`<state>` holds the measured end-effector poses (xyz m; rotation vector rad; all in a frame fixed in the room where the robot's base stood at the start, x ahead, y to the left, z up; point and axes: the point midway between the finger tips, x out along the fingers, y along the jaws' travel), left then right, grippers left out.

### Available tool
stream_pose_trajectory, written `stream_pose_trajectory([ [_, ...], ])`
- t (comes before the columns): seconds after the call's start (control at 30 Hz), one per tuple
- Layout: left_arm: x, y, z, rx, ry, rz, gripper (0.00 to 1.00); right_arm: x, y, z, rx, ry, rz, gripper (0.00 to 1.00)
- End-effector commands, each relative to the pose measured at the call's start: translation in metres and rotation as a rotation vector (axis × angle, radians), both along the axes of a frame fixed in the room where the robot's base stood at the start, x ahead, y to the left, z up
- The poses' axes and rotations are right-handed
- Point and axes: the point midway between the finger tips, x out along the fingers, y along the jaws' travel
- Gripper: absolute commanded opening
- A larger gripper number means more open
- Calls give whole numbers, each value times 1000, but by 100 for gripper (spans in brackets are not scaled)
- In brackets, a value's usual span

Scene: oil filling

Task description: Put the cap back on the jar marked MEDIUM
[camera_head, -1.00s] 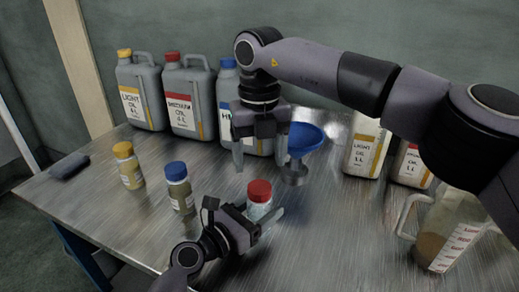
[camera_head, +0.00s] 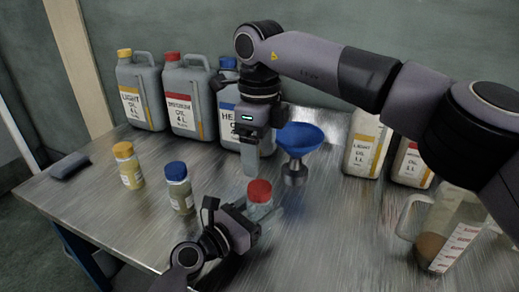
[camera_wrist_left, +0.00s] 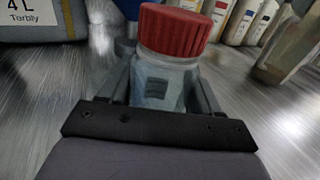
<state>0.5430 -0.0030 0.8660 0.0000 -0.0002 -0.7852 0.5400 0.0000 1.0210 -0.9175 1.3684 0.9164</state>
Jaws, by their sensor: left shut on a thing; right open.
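A small clear jar (camera_head: 259,209) with a red cap (camera_head: 260,190) on its top stands at the table's front middle. In the left wrist view the jar (camera_wrist_left: 165,84) is upright, with the ribbed red cap (camera_wrist_left: 174,31) on it; its label is too blurred to read. I cannot tell whether the cap is tight. My left gripper (camera_head: 258,217) is shut on the jar, with a finger on each side of the glass. My right gripper (camera_head: 252,168) is open and empty, pointing down above and slightly left of the red cap, seen nearly edge-on.
A blue funnel (camera_head: 300,138) on a metal stand is just behind right. A blue-capped jar (camera_head: 179,190) and a yellow-capped jar (camera_head: 128,167) stand left. Large oil cans (camera_head: 188,100) line the back; a measuring jug (camera_head: 445,235) stands right.

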Motion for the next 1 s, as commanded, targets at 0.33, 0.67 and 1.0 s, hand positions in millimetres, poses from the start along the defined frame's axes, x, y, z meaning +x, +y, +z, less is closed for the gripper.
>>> stream_pose_trajectory([
  [0.33, 0, 0, -1, 1, 1, -1, 0, 0, 0, -18, -1, 3, -1, 73],
  [0.67, 0, 0, -1, 1, 1, 0, 0, 0, 0, -67, -1, 3, -3, 73],
  [1.0, 0, 0, -1, 1, 1, 0, 0, 0, 0, -81, 0, 0, -3, 73],
])
